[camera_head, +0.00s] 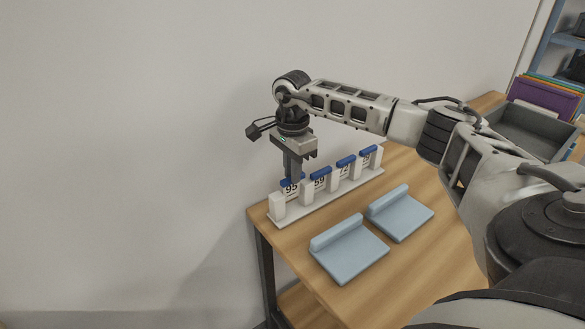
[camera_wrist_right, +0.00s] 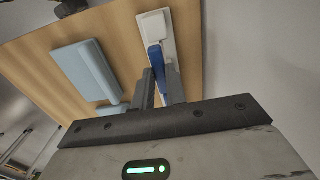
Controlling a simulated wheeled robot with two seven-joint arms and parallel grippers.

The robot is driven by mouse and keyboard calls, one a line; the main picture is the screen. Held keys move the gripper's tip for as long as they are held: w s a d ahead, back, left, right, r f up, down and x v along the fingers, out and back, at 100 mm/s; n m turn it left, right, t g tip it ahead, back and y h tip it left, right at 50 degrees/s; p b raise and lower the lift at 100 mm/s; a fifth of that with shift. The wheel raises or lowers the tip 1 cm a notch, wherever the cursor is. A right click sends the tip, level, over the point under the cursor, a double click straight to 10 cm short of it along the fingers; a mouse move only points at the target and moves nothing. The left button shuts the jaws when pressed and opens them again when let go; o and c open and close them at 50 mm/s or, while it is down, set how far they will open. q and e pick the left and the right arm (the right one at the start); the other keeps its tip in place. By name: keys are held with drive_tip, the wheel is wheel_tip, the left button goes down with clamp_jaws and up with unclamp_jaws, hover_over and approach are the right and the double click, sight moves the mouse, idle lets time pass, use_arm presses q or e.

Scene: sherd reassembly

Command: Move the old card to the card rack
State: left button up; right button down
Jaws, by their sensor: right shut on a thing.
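The white card rack (camera_head: 330,196) stands along the far edge of the wooden table. It holds several white cards with blue tops and black numbers. The card marked 95 (camera_head: 291,188) is in the leftmost gap of the rack, upright between two white posts. My right gripper (camera_head: 292,176) points down and is shut on the blue top of this card. In the right wrist view my fingers (camera_wrist_right: 163,90) close around the blue top (camera_wrist_right: 154,56), over the white rack (camera_wrist_right: 169,32). A card marked 59 (camera_head: 320,180) stands beside it. Whether the card seats fully is hidden.
Two light blue stands (camera_head: 348,253) (camera_head: 402,215) with raised back edges lie empty in front of the rack. A grey tray (camera_head: 520,134) with coloured folders (camera_head: 545,94) behind it is at the right. My right arm spans above the table. Bare wood lies in front.

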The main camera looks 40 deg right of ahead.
drive_tip(key=shift+f+b, duration=0.45)
drive_tip(key=shift+f, duration=0.5)
drive_tip(key=c, duration=1.3)
unclamp_jaws()
drive_tip(key=shift+c, duration=0.2)
wheel_tip(320, 180, up, 16)
